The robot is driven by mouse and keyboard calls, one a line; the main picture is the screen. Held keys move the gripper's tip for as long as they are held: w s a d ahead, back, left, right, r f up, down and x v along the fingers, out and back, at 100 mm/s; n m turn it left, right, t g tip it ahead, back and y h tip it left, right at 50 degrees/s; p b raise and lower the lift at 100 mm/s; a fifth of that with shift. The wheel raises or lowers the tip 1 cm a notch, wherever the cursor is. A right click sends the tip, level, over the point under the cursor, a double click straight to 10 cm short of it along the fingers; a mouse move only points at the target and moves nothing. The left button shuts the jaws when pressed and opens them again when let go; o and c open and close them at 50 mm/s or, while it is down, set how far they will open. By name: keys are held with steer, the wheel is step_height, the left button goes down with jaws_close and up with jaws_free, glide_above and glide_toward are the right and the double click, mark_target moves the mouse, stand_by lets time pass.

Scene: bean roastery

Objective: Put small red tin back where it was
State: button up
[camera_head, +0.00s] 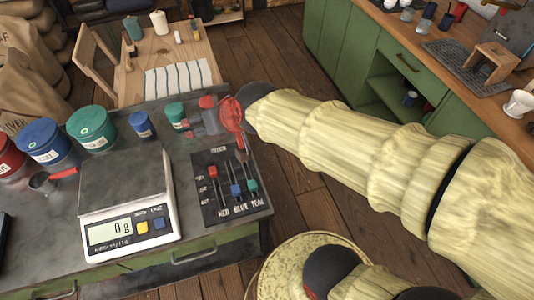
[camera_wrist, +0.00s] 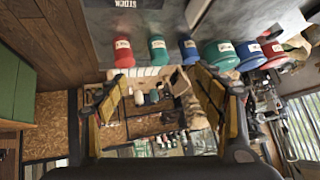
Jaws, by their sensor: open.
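The small red tin (camera_head: 208,102) stands on the dark counter at the right end of a row of small tins, partly hidden by my gripper in the head view. It also shows in the wrist view (camera_wrist: 123,54), beyond my fingertips. A small teal tin (camera_head: 175,114) and a small blue tin (camera_head: 142,125) stand to its left in the head view. My gripper (camera_wrist: 160,85) is open, with nothing seen between its fingers. In the head view its red part is near the small red tin; I cannot tell whether they touch.
A scale (camera_head: 128,232) with a bare pan reads 0 g. A dark stock board (camera_head: 222,207) with red, blue and teal sliders lies right of it. Large red, blue and teal tins (camera_head: 92,130) line the counter's left. A wooden table (camera_head: 190,50) stands behind.

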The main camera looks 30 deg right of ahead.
steer(key=s+d+g+h, duration=0.1)
steer(key=s+d, duration=0.2)
steer(key=s, duration=0.5)
steer(key=s+d+g+h, duration=0.1)
steer(key=s+d, duration=0.3)
steer(key=s, duration=0.4)
steer(key=shift+s+d+r+g, duration=0.15)
steer(key=shift+s+d+g, duration=0.2)
steer(key=shift+g, duration=0.35)
steer(key=shift+a, duration=0.15)
